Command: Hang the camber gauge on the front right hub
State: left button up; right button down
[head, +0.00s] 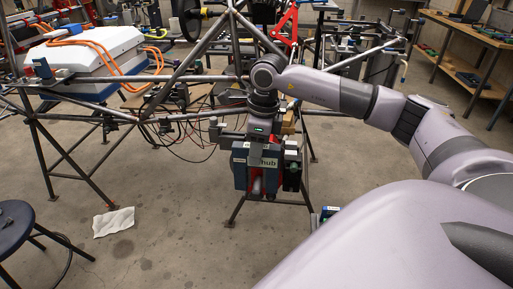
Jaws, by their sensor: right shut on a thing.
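My right gripper (257,157) comes down from above near the middle of the head view, at the chassis corner. It is shut on what I take to be the camber gauge (241,171), a dark blue-grey boxy thing with a pale label. A plate with the letters "hub" (269,161) shows right beside the fingers. A red part (256,186) shows below. The hub itself is largely hidden behind the gripper and these parts. I cannot tell whether the gauge touches the hub. My left gripper is out of view.
The tube chassis (205,78) spans the middle on stands. A white battery box (85,55) with orange cables lies at left. A dark stool (14,225) and white paper (114,222) are at lower left. The floor in front is mostly clear.

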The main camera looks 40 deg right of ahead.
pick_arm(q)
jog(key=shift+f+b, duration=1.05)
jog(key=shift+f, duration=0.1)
pick_arm(e)
jog(key=shift+f, duration=1.55)
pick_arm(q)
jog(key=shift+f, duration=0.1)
pick_arm(e)
jog(key=shift+f, duration=0.2)
pick_arm(q)
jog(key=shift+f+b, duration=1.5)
jog(key=shift+b, duration=0.05)
pick_arm(e)
jog(key=shift+f, duration=2.1)
jog(key=c, duration=0.7)
grip_release()
jog(key=r, duration=0.7)
jog(key=shift+s+d, duration=0.3)
jog(key=shift+s, duration=0.05)
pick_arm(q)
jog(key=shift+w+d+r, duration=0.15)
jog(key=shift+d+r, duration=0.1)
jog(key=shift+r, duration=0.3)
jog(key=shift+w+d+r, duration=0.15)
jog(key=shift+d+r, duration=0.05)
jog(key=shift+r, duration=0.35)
